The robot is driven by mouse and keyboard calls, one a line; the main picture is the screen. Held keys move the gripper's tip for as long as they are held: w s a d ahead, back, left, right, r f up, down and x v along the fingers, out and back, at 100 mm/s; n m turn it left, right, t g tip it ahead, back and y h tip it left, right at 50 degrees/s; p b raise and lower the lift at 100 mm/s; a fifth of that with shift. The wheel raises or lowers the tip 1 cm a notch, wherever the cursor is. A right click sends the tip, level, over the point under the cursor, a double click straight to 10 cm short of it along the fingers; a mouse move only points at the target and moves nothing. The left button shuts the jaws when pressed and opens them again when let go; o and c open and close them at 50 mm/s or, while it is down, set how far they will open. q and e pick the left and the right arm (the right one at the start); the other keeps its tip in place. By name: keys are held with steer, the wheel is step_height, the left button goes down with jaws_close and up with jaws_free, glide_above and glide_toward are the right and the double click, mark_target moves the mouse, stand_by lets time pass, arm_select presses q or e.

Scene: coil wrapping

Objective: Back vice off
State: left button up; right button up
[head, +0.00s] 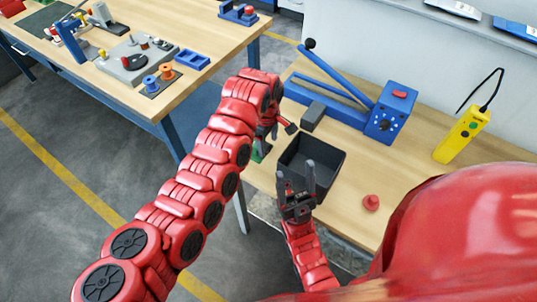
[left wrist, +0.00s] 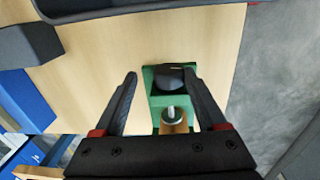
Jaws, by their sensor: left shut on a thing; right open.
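The green vice (left wrist: 160,101) is at the table edge in the left wrist view, with a black knob (left wrist: 170,78) on top and a metal-tipped tan cylinder (left wrist: 174,122) in front. In the head view only a small green part of the vice (head: 258,151) shows below my left arm. My left gripper (left wrist: 159,74) is over the vice with its fingers astride the knob. It is shut on the vice's knob, though a gap shows at the left finger. My right gripper (head: 296,172) is open and empty, pointing up in front of the black bin.
The black bin (head: 333,173) stands right of the vice. A blue lever device (head: 383,122) and a grey block (head: 312,115) are behind it. A red knob (head: 371,202) and a yellow pendant (head: 463,134) are to the right. Another bench (head: 205,32) stands at the back left.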

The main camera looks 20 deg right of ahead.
arm_select(q)
steer(key=shift+b, duration=0.5)
steer(key=shift+w+r+g+y, duration=0.1)
steer(key=shift+r+g+y, duration=0.05)
steer(key=shift+g+y, duration=0.15)
steer(key=shift+c, duration=0.2)
steer(key=shift+r, duration=0.1)
steer(key=c, duration=0.7)
steer(key=shift+o, duration=0.6)
